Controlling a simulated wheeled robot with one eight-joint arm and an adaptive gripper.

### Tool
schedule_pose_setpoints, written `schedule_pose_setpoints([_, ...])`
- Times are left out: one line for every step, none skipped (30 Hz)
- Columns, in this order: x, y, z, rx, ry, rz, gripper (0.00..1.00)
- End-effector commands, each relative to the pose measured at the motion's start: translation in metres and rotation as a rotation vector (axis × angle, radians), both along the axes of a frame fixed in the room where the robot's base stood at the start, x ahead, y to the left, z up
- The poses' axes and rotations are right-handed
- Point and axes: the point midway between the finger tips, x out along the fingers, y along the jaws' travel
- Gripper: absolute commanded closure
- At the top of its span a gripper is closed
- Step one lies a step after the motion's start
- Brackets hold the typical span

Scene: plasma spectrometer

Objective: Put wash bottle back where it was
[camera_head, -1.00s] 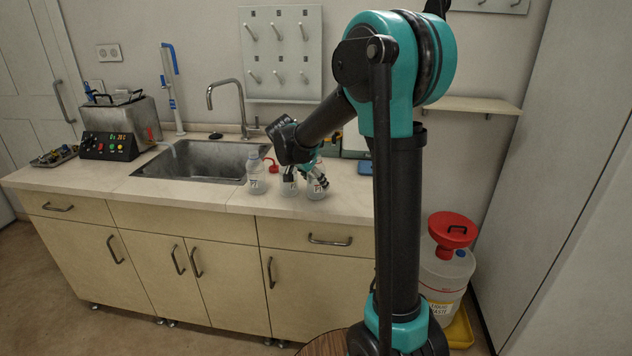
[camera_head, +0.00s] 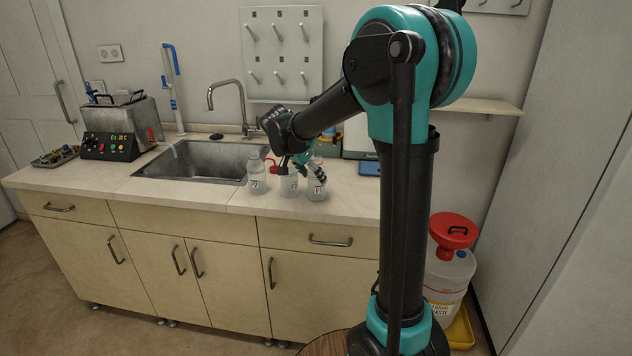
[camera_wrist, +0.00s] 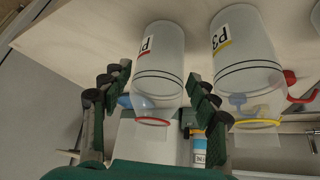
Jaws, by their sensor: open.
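Three translucent bottles stand upright in a row on the counter. The left one (camera_head: 257,181) is partly overlapped by nothing, the middle one (camera_head: 289,186) is partly behind my gripper, and the right one (camera_head: 316,187) has a red-marked label. A red curved spout (camera_head: 271,165) shows behind the left and middle bottles; which body it belongs to is unclear. My gripper (camera_head: 303,167) is open at the tops of the middle and right bottles. In the wrist view, its fingers (camera_wrist: 153,88) lie either side of the red-ringed P1 bottle (camera_wrist: 158,60), with the yellow-ringed P3 bottle (camera_wrist: 246,60) beside the right finger.
A sink (camera_head: 200,160) with a faucet (camera_head: 228,95) is left of the bottles. A heated bath (camera_head: 120,125) stands at the far left. A blue flat item (camera_head: 369,168) lies behind right. Bare counter (camera_head: 345,205) is in front of and right of the bottles.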

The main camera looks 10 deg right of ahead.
Motion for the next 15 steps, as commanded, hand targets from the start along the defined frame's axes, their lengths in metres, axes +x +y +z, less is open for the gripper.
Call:
schedule_pose_setpoints([-0.004,0.006,0.01,0.0,0.001,0.003,0.4])
schedule_pose_setpoints([-0.007,0.009,0.015,0.0,0.001,0.003,0.4])
schedule_pose_setpoints([-0.009,0.012,0.023,0.0,0.0,0.002,0.4])
schedule_pose_setpoints([-0.011,0.014,0.028,0.0,0.0,0.002,0.4])
schedule_pose_setpoints([-0.013,0.017,0.033,0.0,0.001,0.003,0.4])
schedule_pose_setpoints([-0.016,0.02,0.039,0.0,0.001,0.003,0.4])
schedule_pose_setpoints([-0.018,0.022,0.043,0.0,0.001,0.003,0.4])
schedule_pose_setpoints([-0.019,0.024,0.047,0.0,0.0,0.002,0.4])
schedule_pose_setpoints([-0.021,0.027,0.052,0.0,0.0,0.001,0.4])
schedule_pose_setpoints([-0.022,0.028,0.055,0.0,0.0,0.001,0.4])
schedule_pose_setpoints([-0.023,0.03,0.058,-0.001,0.001,0.002,0.4])
schedule_pose_setpoints([-0.025,0.031,0.061,-0.001,0.001,0.002,0.4])
schedule_pose_setpoints([-0.026,0.032,0.063,-0.001,0.001,0.002,0.4])
schedule_pose_setpoints([-0.026,0.033,0.065,-0.001,0.001,0.002,0.4])
schedule_pose_setpoints([-0.027,0.034,0.067,0.0,0.0,0.001,0.4])
